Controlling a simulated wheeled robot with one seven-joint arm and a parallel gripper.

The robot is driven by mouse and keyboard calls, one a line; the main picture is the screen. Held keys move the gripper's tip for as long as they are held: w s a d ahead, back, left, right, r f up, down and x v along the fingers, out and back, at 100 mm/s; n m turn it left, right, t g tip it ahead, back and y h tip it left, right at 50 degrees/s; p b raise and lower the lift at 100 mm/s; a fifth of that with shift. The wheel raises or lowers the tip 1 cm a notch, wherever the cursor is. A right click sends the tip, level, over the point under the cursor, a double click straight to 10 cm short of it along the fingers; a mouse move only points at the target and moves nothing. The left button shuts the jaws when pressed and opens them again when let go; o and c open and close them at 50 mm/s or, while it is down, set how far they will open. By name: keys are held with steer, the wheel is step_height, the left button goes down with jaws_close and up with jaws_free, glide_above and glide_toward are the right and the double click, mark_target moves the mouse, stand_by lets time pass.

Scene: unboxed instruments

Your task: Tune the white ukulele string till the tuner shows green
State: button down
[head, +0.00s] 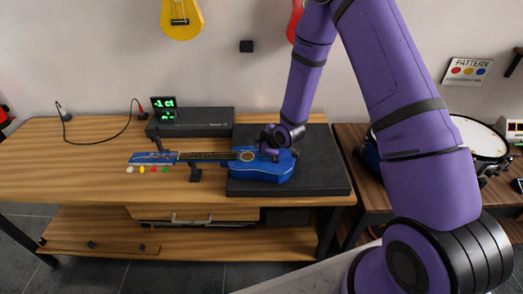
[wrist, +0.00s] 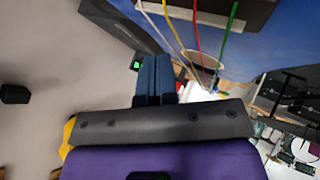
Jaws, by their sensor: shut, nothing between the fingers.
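The blue ukulele (head: 277,170) lies flat, its body on the dark mat and its neck pointing left to a headstock with white (head: 129,170), yellow, red and green pegs. The tuner screen (head: 163,103) shows "-1 ct" in green digits, with a smaller green line below that is too small to read. My gripper (head: 268,153) is over the ukulele body, near the bridge end of the strings. In the wrist view its fingers (wrist: 155,60) are together and empty. The white string (wrist: 160,27) runs close to the fingertips; I cannot tell whether they touch it.
A dark grey box (head: 205,122) stands behind the neck beside the tuner. A black stand (head: 195,172) is under the neck. The mat's right side (head: 325,170) is clear. A drum (head: 480,138) stands on a side table at right. The bench's left part is mostly bare.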

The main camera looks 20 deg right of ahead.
stand_by(0.4)
steer(key=shift+r, duration=0.6)
steer(key=shift+r, duration=2.5)
steer(key=c, duration=1.8)
jaws_free()
steer(key=shift+c, duration=0.2)
